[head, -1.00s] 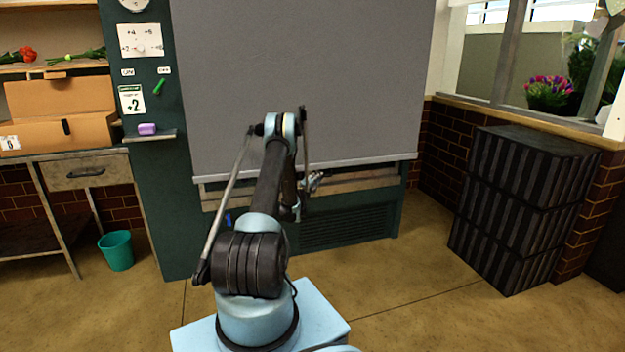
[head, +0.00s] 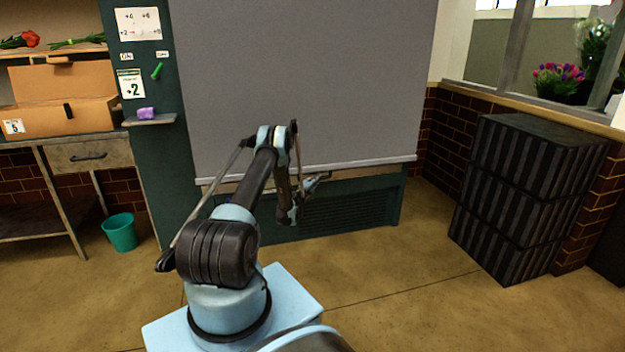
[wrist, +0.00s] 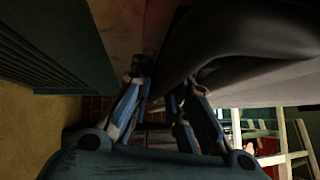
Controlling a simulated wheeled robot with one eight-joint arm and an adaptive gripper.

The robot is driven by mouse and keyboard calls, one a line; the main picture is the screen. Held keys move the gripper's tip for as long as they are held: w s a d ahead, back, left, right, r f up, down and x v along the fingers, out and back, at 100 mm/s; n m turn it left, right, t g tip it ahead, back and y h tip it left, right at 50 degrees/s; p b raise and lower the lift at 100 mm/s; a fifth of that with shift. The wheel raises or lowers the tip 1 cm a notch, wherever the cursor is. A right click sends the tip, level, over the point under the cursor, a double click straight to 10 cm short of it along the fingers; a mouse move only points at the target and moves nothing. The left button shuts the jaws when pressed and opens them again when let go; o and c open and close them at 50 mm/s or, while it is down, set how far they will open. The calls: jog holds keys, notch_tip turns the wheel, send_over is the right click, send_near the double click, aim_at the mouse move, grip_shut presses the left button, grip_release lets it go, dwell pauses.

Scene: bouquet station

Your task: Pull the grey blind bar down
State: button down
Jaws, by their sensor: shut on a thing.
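The grey blind (head: 310,80) hangs over the front of the green cabinet. Its pale grey bar (head: 375,161) runs along the lower edge, a little above the vented green panel. My gripper (head: 314,183) is at the bar, right of its middle, partly hidden by my arm in the head view. In the wrist view the two fingers of my gripper (wrist: 160,90) point ahead, closed in on something dark and hard to make out. The bar's grip point is in shadow there.
A thin strip of wooden ledge (head: 368,171) shows under the bar. Black crates (head: 525,190) are stacked at the right. A desk with a cardboard box (head: 60,100) and a teal bin (head: 120,232) stand at the left. The floor between is clear.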

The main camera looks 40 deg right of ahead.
jog(key=shift+s+f, duration=0.2)
jog(key=shift+f, duration=0.05)
jog(key=c, duration=1.8)
grip_release()
jog(key=shift+f, duration=0.15)
jog(key=shift+w, duration=0.15)
jog(key=shift+a, duration=0.3)
jog(key=v, duration=0.7)
jog(key=shift+d, duration=0.1)
